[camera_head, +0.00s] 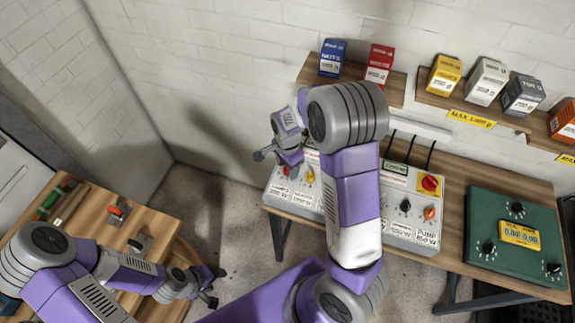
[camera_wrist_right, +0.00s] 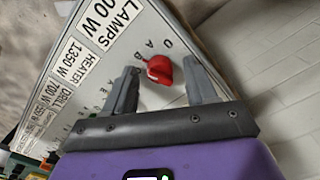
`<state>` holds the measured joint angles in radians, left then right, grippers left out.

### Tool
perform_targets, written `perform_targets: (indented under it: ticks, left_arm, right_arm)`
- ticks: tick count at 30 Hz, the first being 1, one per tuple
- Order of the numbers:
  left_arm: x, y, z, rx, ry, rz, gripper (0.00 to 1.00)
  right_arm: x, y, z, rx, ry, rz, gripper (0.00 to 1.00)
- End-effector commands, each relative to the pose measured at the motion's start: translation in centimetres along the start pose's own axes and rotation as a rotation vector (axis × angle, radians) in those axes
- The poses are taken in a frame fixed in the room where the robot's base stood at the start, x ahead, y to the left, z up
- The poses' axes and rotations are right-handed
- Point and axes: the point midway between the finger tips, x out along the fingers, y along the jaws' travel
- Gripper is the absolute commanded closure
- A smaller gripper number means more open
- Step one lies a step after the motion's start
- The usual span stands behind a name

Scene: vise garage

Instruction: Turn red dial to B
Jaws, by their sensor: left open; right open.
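The red dial (camera_wrist_right: 160,69) sits on the light grey control panel (camera_wrist_right: 148,20), with the letters O, A and B printed beside it. Its narrow end appears to point toward the B side; the exact setting is hard to tell. My right gripper (camera_wrist_right: 161,72) is open, with one finger on each side of the dial. Contact cannot be told. In the head view the red dial (camera_head: 286,171) is small below my right gripper (camera_head: 274,158), at the panel's left end. My left gripper (camera_head: 216,286) is open and empty, low beside the left wooden bench.
The panel also has a yellow dial (camera_head: 310,175), a black dial (camera_head: 405,205) and a red switch on a yellow plate (camera_head: 429,183). My right arm hides its middle. A green box (camera_head: 515,270) stands at right. Shelves with cartons hang above.

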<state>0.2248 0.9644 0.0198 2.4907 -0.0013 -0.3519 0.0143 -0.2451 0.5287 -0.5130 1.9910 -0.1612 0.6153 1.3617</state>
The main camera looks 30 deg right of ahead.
Motion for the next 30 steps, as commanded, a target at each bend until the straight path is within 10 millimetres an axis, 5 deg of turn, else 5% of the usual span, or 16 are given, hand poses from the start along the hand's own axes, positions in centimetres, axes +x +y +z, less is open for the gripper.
perform_targets:
  ticks: [15, 30]
  left_arm:
    - [-1.2, 0.4, 0.1, 0.000, 0.000, 0.000, 0.44]
    - [-1.2, 0.5, 0.1, 0.000, 0.000, 0.000, 0.44]
  right_arm:
    - [-7.1, -0.1, 0.0, 0.000, 0.001, -0.003, 0.44]
    - [-7.5, 0.0, 0.0, 0.000, 0.000, 0.000, 0.44]
